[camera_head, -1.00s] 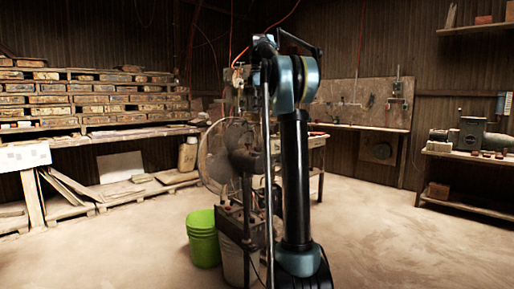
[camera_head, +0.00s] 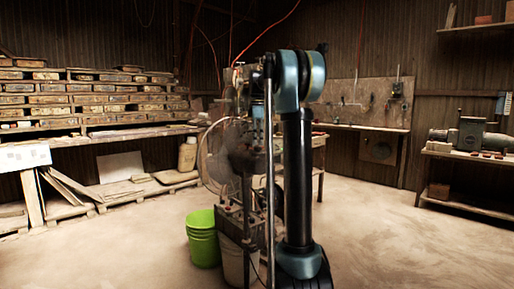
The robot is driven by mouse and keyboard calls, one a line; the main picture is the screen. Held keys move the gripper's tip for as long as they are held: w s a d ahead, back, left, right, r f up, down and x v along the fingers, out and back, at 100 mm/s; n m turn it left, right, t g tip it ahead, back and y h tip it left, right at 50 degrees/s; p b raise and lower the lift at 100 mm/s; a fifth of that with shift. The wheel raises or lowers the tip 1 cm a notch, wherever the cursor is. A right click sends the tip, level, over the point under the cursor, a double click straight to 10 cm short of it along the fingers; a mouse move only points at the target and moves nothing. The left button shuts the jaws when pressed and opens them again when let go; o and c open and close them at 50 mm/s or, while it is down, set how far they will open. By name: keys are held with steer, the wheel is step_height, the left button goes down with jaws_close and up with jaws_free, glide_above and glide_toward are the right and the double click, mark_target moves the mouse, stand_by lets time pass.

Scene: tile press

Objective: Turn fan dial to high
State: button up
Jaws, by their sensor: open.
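A large round fan (camera_head: 213,157) with a wire cage stands left of my arm, its dark motor housing (camera_head: 240,150) toward me. Its dial is too small or hidden to make out, so its setting cannot be told. My black and blue arm stands upright in the middle of the view. Its far end reaches behind the upright pole, close to the fan in the picture. I cannot make out my gripper's fingers there, nor whether they touch anything.
A green bucket (camera_head: 203,238) and a pale bucket (camera_head: 235,264) stand on the floor below the fan. A workbench (camera_head: 318,140) is behind my arm. Laden shelves (camera_head: 90,132) line the left, and a bench with a machine (camera_head: 472,134) stands right. Open floor lies on both sides.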

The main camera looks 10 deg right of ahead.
mark_target(258, 149)
steer(key=shift+f, duration=1.5)
